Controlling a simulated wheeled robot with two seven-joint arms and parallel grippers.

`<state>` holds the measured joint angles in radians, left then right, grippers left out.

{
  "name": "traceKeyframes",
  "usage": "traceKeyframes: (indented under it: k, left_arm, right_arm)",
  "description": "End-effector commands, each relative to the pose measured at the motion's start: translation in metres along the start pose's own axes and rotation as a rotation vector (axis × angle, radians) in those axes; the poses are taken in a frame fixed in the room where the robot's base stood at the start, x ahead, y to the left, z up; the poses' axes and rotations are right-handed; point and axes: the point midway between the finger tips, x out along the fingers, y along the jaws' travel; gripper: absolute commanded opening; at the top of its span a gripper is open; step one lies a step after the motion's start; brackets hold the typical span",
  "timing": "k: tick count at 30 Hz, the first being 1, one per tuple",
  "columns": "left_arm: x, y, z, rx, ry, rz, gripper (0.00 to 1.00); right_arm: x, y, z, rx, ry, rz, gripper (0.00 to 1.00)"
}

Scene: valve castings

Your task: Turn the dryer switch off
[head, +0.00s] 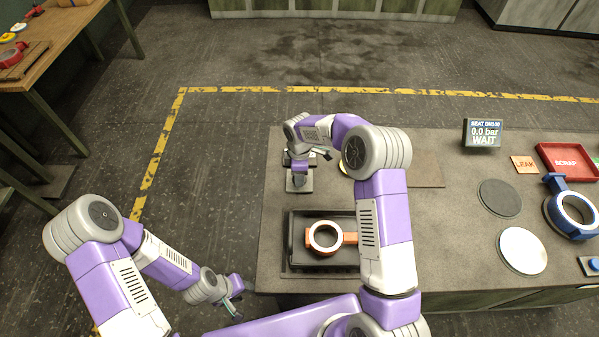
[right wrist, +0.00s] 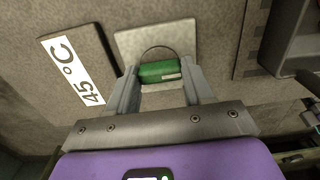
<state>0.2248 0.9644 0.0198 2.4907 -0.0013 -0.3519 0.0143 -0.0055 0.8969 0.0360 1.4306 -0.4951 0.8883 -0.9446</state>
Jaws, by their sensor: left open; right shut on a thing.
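In the right wrist view, a green block-like switch part (right wrist: 160,71) with a small pale label sits between my right gripper's (right wrist: 163,75) two fingers, over a light square plate (right wrist: 185,42). The gripper is shut on it. A dark sign reading 45 °C (right wrist: 75,72) lies to its left. In the head view, my right gripper (head: 299,178) points down at the bench's far left; my own arm hides the switch there. My left gripper (head: 233,303) is open and empty, off the bench's left edge.
On the bench (head: 450,240), a black tray (head: 292,262) holds an orange ring casting (head: 347,238). To the right stand a display (head: 482,133) reading 0.0 bar WAIT, a LEAK card (head: 524,165), a red SCRAP tray (head: 568,178) and a blue ring casting (head: 553,184).

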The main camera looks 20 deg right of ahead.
Motion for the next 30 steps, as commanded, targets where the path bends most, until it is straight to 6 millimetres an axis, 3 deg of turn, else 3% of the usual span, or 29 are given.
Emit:
traceKeyframes:
  k: [10, 11, 15, 24, 30]
  left_arm:
    - [0.000, 0.000, 0.000, 0.000, 0.000, 0.000, 0.43]
    - [0.000, 0.000, 0.000, 0.000, 0.000, 0.000, 0.43]
    - [0.000, 0.000, 0.000, 0.000, 0.000, 0.000, 0.43]
    - [0.000, 0.000, 0.000, 0.000, 0.000, 0.000, 0.43]
    - [-0.004, 0.002, 0.000, 0.000, 0.000, 0.000, 0.43]
  right_arm:
    - [-0.001, 0.001, 0.000, -0.007, 0.000, 0.002, 0.21]
    - [-0.001, 0.001, 0.000, -0.007, 0.000, 0.003, 0.56]
    - [-0.001, 0.000, 0.000, -0.005, 0.000, 0.002, 0.77]
    - [-0.002, 0.000, 0.000, -0.003, 0.000, 0.001, 0.77]
    - [-0.029, 0.001, -0.001, -0.003, 0.002, 0.005, 0.77]
